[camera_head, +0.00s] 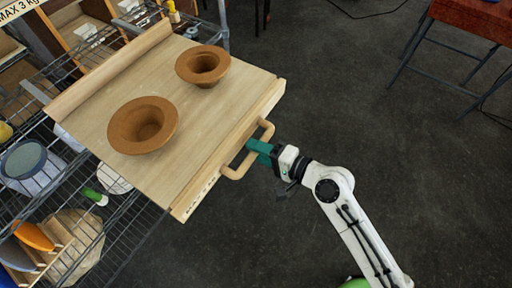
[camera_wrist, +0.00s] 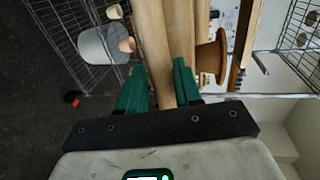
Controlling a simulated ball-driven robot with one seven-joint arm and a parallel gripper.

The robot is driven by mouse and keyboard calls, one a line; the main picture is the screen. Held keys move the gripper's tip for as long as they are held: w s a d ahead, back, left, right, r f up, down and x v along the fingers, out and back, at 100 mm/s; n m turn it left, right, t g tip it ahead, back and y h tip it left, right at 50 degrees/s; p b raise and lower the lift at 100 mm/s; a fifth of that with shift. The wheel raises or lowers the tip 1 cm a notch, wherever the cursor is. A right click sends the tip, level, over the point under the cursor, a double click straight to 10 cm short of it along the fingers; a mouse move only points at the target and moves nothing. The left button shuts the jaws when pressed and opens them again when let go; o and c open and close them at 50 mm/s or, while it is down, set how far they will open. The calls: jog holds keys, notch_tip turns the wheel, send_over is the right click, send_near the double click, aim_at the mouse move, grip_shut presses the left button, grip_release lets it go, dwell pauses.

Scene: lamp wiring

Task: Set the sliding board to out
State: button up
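The sliding board (camera_head: 185,125) is a pale wooden board that juts out from the wire rack over the floor. A wooden loop handle (camera_head: 235,172) is on its front edge. My gripper (camera_head: 258,150) is at the handle, with its green fingers around the bar. In the wrist view, the fingers (camera_wrist: 160,88) lie on both sides of the handle bar (camera_wrist: 158,50), seemingly touching it. The fingertip contact is partly hidden in the head view. Two brown flared pots stand on the board: a nearer one (camera_head: 143,125) and a farther one (camera_head: 203,66).
The wire shelf rack (camera_head: 112,232) at left holds several items below the board, including a grey-lidded container (camera_head: 24,160). A red-topped table (camera_head: 470,18) stands at the far right. The dark floor (camera_head: 370,120) between is clear.

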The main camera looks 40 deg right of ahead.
jog(key=shift+o, duration=1.1)
jog(key=shift+s, duration=0.1)
jog(key=b+v, duration=0.2)
jog(key=v, duration=0.8)
jog(key=shift+s, duration=0.3)
jog(key=shift+d, duration=0.1)
